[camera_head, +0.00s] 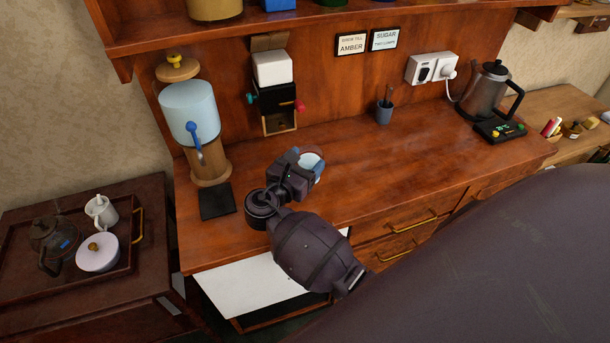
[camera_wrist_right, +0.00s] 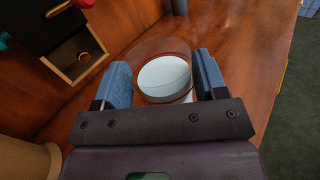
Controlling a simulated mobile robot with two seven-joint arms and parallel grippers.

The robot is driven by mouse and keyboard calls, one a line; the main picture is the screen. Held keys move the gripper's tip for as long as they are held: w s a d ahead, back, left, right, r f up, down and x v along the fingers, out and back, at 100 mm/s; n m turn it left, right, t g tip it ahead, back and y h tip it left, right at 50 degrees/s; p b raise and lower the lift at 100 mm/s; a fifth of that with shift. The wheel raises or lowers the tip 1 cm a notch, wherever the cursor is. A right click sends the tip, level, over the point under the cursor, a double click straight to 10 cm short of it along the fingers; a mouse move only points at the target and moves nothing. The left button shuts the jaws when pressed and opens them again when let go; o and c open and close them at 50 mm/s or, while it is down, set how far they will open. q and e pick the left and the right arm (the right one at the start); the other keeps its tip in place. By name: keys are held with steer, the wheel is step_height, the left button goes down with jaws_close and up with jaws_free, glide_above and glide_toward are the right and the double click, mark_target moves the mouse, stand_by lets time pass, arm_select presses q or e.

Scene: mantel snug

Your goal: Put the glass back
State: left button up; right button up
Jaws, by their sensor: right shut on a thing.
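A clear glass (camera_head: 313,162) is at my right gripper (camera_head: 299,172), over the middle of the wooden counter (camera_head: 345,188). In the right wrist view the glass (camera_wrist_right: 165,79) sits between the two blue fingers of the right gripper (camera_wrist_right: 163,80), which is shut on it. The glass looks upright, with a pale, whitish surface inside it. I cannot tell whether its base touches the counter. My left gripper is not in view.
A drinks dispenser (camera_head: 188,110) with a blue tap stands left, with a dark mat (camera_head: 216,201) before it. The front right counter is clear.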

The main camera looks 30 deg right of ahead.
steer(key=shift+f, duration=2.25)
steer(key=shift+f+b, duration=0.1)
steer(key=shift+b, duration=0.2)
steer(key=o, duration=1.3)
steer(key=shift+c, duration=0.2)
steer(key=shift+a, duration=0.15)
steer(key=v, duration=1.2)
steer(key=shift+b, duration=0.35)
